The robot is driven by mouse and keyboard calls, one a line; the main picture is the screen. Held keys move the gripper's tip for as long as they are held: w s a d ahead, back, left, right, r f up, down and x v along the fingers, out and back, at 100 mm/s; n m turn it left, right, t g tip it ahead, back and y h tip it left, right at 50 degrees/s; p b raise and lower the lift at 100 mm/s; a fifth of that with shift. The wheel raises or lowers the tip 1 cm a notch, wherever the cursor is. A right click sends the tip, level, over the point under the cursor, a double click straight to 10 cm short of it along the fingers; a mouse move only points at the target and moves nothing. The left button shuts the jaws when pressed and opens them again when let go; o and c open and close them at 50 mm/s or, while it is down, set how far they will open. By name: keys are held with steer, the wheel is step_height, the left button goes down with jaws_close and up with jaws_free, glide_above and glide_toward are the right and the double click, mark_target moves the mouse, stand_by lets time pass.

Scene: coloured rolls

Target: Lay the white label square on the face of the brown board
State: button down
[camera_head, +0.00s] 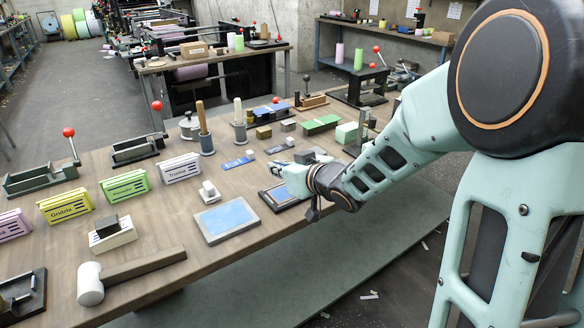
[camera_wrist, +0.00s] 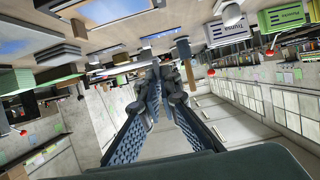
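A white sign reading "Trumna" (camera_head: 180,168) stands upright at the back of the bench, right of a green sign. It also shows at the upper right of the wrist view (camera_wrist: 230,30). I cannot tell whether it is the white label. No separate brown board can be made out; the bench top (camera_head: 150,222) is brown wood. My gripper (camera_head: 284,176) is low over a dark-framed pad (camera_head: 272,199) and partly hides it.
A grey board with a blue face (camera_head: 226,218) lies near the front edge. A white block on a grey base (camera_head: 209,191) and a mallet (camera_head: 91,284) lie nearby. Wooden-handled tools (camera_head: 204,125) stand behind. Green, yellow (camera_head: 66,206) and pink signs line the back left.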

mark_target(279, 199)
steer(key=shift+s, duration=0.2)
steer(key=shift+r, duration=0.1)
step_height(279, 199, down, 6)
steer(key=b, duration=0.4)
steer(key=shift+b, duration=0.35)
steer(key=shift+f, duration=0.6)
stand_by(2.3)
steer(key=c, duration=2.1)
jaws_free()
steer(key=shift+o, duration=0.7)
steer(key=o, duration=0.4)
steer(key=shift+c, duration=0.2)
